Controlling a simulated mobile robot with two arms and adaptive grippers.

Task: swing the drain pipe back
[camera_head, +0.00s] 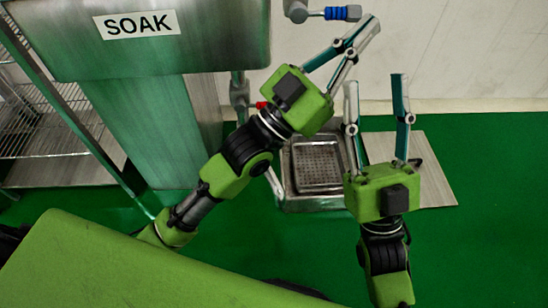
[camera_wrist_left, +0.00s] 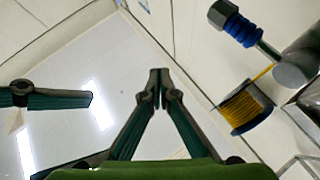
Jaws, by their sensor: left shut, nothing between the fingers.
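A short grey pipe with a blue ribbed collar (camera_head: 335,13) sticks out to the right from a grey fitting (camera_head: 297,10) at the top of the head view. It looks like the drain pipe. Its blue collar also shows at the upper right of the left wrist view (camera_wrist_left: 240,29). My left gripper (camera_head: 372,24) is shut and empty, its fingertips just right of and below the pipe's end in the head view. Its fingertips meet in the left wrist view (camera_wrist_left: 160,76), apart from the pipe. My right gripper (camera_head: 375,82) is open and empty, lower down.
A steel tank labelled SOAK (camera_head: 160,55) stands at the upper left, beside a wire rack (camera_head: 50,125). A metal basin with a perforated grate (camera_head: 318,165) sits on the green floor below my grippers. A yellow-wound part (camera_wrist_left: 243,106) is near the pipe in the left wrist view.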

